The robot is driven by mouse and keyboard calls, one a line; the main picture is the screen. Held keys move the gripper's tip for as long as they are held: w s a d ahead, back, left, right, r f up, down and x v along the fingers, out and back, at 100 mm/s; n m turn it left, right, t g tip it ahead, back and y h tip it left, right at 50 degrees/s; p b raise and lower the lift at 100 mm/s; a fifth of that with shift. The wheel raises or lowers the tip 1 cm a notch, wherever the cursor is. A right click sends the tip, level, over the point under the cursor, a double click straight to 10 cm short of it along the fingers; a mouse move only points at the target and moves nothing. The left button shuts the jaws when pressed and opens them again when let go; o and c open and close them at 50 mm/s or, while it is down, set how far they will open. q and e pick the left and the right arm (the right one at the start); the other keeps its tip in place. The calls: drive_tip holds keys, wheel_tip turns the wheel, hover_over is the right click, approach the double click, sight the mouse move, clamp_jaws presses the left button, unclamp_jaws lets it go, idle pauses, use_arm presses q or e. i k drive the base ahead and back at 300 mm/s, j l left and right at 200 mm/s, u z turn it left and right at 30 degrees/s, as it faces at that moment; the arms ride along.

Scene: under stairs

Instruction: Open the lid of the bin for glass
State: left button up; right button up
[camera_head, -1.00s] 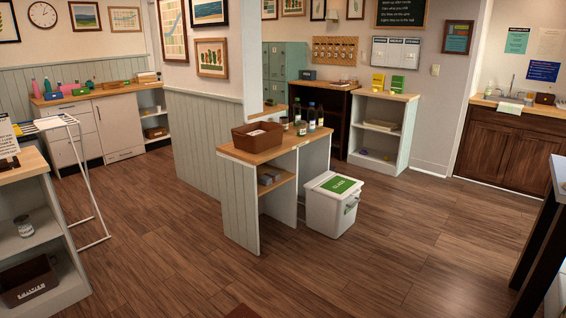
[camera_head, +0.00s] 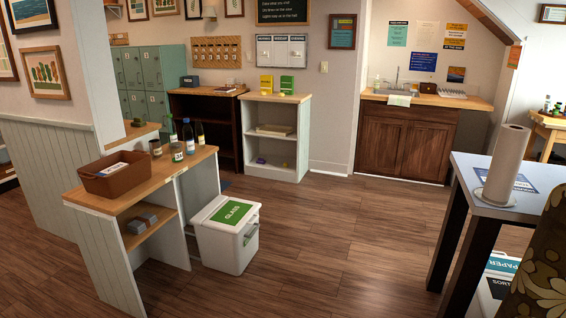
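The bin for glass (camera_head: 226,241) is a white box on the floor at the right end of a wooden-topped counter. Its lid (camera_head: 229,213) is shut and carries a green label reading GLASS. A dark handle or latch shows on its right side. The bin stands beside the counter, close to its end panel. Neither of my grippers is in view.
The counter (camera_head: 125,201) holds a brown basket (camera_head: 117,178), jars and bottles. A dark table (camera_head: 510,204) with a paper towel roll (camera_head: 504,165) stands at right, with a paper bin (camera_head: 497,280) beneath. The floor (camera_head: 335,240) between is clear.

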sight(232, 217)
drive_tip(key=i, duration=1.45)
drive_tip(key=i+l+u, duration=0.15)
drive_tip(key=i+u, duration=0.2)
drive_tip(key=i, duration=0.3)
drive_tip(key=i+l+u, duration=0.35)
drive_tip(key=i, duration=0.25)
drive_tip(key=i+l+u, duration=0.35)
drive_tip(key=i+l, duration=0.1)
drive_tip(key=i, duration=0.15)
